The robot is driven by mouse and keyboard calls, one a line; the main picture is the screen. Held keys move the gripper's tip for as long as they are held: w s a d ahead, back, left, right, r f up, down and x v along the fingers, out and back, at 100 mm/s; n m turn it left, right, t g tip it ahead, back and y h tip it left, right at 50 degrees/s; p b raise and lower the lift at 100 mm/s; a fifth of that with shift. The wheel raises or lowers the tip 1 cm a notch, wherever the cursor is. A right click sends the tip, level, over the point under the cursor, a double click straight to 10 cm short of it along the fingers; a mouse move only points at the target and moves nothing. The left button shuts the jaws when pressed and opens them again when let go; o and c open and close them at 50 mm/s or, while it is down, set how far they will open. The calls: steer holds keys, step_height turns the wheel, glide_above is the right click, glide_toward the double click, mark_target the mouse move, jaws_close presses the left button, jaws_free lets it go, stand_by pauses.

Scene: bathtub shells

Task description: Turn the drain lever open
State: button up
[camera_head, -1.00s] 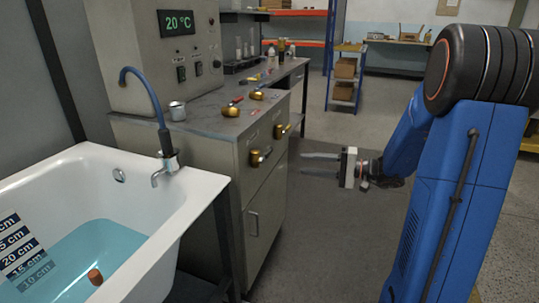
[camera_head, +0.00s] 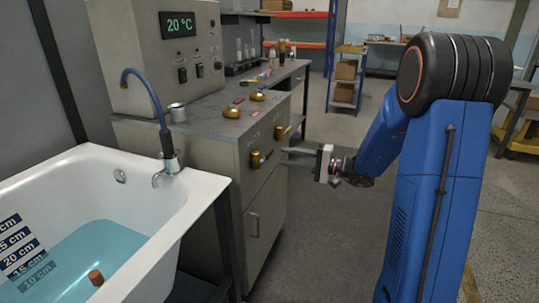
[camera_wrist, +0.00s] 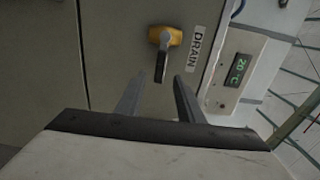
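The drain lever has a gold hub and a dark handle. In the wrist view the lever (camera_wrist: 165,45) sits beside a label reading DRAIN (camera_wrist: 200,47), its handle pointing down the picture towards the gap between my fingers. In the head view it appears to be the nearer lever (camera_head: 257,159) on the grey cabinet front, its handle roughly level and pointing right. My gripper (camera_head: 286,157) is just right of it, open and empty, fingers pointing at the cabinet. In the wrist view my gripper's (camera_wrist: 160,82) fingertips flank the handle's end; contact cannot be told.
A second gold lever (camera_head: 280,132) is farther along the cabinet front. A white bathtub (camera_head: 205,190) with blue water (camera_head: 90,258) and a brown plug-like piece (camera_head: 96,277) stands at left. Small items lie on the counter (camera_head: 205,124).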

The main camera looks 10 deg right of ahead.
mark_target(271, 154)
steer(key=x, duration=0.7)
steer(key=shift+w+a, duration=0.2)
steer(key=shift+a, duration=0.05)
jaws_close()
